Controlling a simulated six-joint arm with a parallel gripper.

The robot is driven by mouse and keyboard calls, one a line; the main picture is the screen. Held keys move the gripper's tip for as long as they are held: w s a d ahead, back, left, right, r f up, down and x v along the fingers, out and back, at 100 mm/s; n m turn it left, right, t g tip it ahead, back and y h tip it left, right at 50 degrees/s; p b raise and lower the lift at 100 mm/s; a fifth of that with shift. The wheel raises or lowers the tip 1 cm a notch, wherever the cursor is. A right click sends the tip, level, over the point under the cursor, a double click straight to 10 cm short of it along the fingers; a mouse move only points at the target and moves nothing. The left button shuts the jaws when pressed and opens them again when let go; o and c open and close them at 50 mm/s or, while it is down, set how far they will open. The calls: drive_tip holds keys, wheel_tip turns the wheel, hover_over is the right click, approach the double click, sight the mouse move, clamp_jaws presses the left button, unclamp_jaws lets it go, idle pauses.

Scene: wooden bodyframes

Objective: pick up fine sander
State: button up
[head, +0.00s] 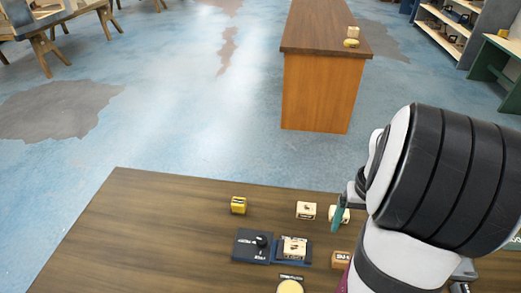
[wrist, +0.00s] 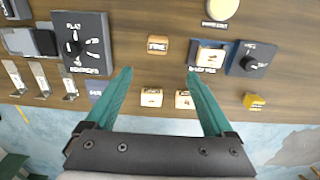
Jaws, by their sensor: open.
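The fine sander, a small orange-brown block (wrist: 157,46) with a label that seems to read FINE, lies on the brown table in the wrist view. It also shows as the brown block (head: 341,259) beside my arm in the head view. My gripper (wrist: 158,73) is open, with its teal fingers spread wide and nothing between their tips. In the wrist picture the sander lies just beyond the fingertips, roughly centred between them. It appears apart from both fingers. In the head view my arm hides much of the gripper.
Two cream blocks (wrist: 151,97) (wrist: 185,99) lie between the fingers' lower parts in the picture. Another cream block (wrist: 210,57) sits on a blue pad next to a black dial box (wrist: 252,60). A yellow block (wrist: 255,101) and a larger dial panel (wrist: 84,45) lie farther out.

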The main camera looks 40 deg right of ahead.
drive_tip(key=f, duration=1.5)
drive_tip(key=shift+s+d+f, duration=0.1)
drive_tip(key=shift+s+f, duration=0.3)
clamp_jaws()
